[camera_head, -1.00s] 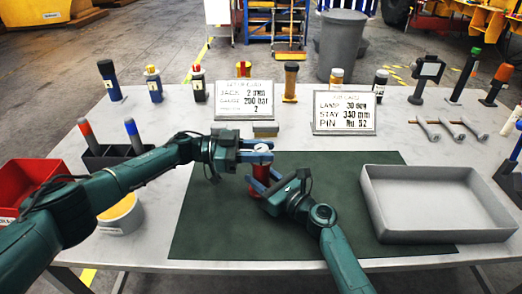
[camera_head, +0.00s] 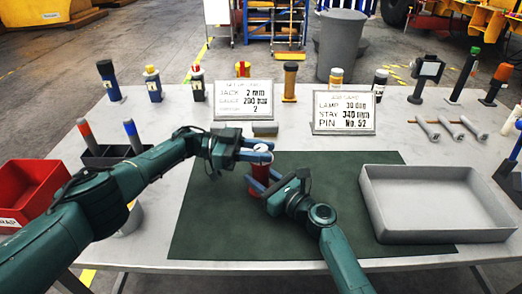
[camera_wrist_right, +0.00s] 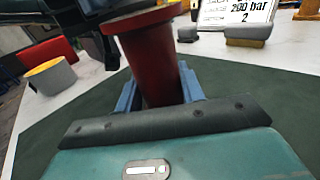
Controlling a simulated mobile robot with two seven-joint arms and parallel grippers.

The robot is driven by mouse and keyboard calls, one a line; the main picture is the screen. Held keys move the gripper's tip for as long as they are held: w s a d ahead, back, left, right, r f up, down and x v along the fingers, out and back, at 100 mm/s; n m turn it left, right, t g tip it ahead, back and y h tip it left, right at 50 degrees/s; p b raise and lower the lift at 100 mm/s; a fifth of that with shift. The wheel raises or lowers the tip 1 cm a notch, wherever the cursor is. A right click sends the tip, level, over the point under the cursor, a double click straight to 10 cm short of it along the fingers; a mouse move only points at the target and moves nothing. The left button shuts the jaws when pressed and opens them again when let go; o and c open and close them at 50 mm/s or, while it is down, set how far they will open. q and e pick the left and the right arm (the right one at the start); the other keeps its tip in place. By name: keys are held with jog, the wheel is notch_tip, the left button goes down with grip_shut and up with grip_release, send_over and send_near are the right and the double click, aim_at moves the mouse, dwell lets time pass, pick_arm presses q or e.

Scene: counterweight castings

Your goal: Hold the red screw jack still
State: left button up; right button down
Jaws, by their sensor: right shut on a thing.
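The red screw jack (camera_head: 261,172) stands upright on the dark green mat (camera_head: 205,225), with a pale top. My right gripper (camera_head: 262,185) is shut on its red body from the lower right. In the right wrist view the jack's red body (camera_wrist_right: 152,62) rises between my blue fingers, its wider flange above. My left gripper (camera_head: 257,150) is at the jack's top, a finger on either side. Whether its fingers press on the top cannot be told. The left gripper hides part of the top.
A red bin (camera_head: 25,185) and a dark holder (camera_head: 105,158) with two handles stand at left. Two printed cards (camera_head: 243,107) (camera_head: 344,113) and several upright tools line the back. The mat's front is clear.

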aim_at(261, 147)
pick_arm(q)
jog(key=o, duration=0.5)
jog(key=shift+c, duration=0.2)
notch_tip(261, 147, up, 10)
jog(key=shift+f, duration=0.1)
dwell(0.4)
